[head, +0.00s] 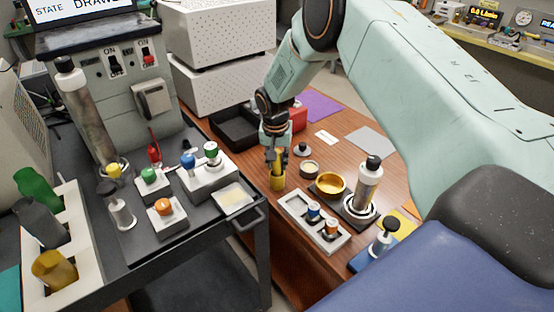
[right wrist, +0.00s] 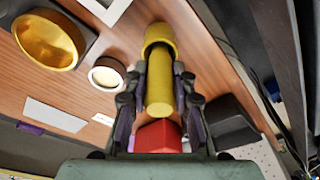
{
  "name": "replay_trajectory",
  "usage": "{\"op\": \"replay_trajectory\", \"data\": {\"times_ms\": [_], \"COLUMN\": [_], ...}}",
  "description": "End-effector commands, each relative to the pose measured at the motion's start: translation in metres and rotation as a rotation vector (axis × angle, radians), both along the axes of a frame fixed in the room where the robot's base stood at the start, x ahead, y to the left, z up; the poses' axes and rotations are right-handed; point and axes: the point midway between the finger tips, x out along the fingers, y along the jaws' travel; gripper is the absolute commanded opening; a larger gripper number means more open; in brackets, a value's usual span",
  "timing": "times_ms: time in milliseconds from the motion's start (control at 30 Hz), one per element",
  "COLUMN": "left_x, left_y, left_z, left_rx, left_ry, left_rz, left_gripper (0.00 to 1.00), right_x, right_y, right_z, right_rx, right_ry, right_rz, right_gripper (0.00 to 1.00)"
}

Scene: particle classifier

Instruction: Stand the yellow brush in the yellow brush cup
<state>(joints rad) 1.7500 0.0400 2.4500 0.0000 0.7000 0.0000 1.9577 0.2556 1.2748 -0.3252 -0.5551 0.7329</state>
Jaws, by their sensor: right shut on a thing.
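The yellow brush (right wrist: 160,88) shows in the right wrist view as a yellow shaft between the two fingers of my right gripper (right wrist: 160,108). The gripper is shut on it. The yellow brush cup (right wrist: 161,34) is at the shaft's far end, and that end appears to be within the cup's mouth; how deep it sits is hidden. In the head view my right gripper (head: 276,158) points down directly above the yellow cup (head: 278,184), which stands on the wooden table near its left edge. My left gripper is out of view.
A gold bowl (head: 330,187) and a small round jar (head: 309,169) stand right of the cup. A white vial rack (head: 308,224) lies in front. A black tray (head: 232,130) and a red box (head: 298,119) are behind. A dark cart (head: 185,238) stands left.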

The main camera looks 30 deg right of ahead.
Motion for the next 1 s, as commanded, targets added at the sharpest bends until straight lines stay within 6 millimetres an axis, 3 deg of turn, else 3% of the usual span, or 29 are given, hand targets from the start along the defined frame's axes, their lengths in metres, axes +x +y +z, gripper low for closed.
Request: {"op": "replay_trajectory", "data": {"times_ms": [533, 567, 833, 1000], "left_x": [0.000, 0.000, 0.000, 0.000], "left_y": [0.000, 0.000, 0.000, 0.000], "left_z": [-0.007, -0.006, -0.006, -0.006], "left_rx": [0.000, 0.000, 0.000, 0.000], "left_ry": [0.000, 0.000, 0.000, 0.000], "left_rz": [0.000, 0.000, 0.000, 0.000], "left_gripper": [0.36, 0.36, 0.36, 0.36], "right_x": [0.000, 0.000, 0.000, 0.000], "right_y": [0.000, 0.000, 0.000, 0.000], "right_z": [-0.012, -0.012, -0.011, -0.011], "right_rx": [0.000, 0.000, 0.000, 0.000], "right_ry": [0.000, 0.000, 0.000, 0.000], "right_rz": [0.000, 0.000, 0.000, 0.000], "right_gripper": [0.00, 0.27, 0.50, 0.51]}}
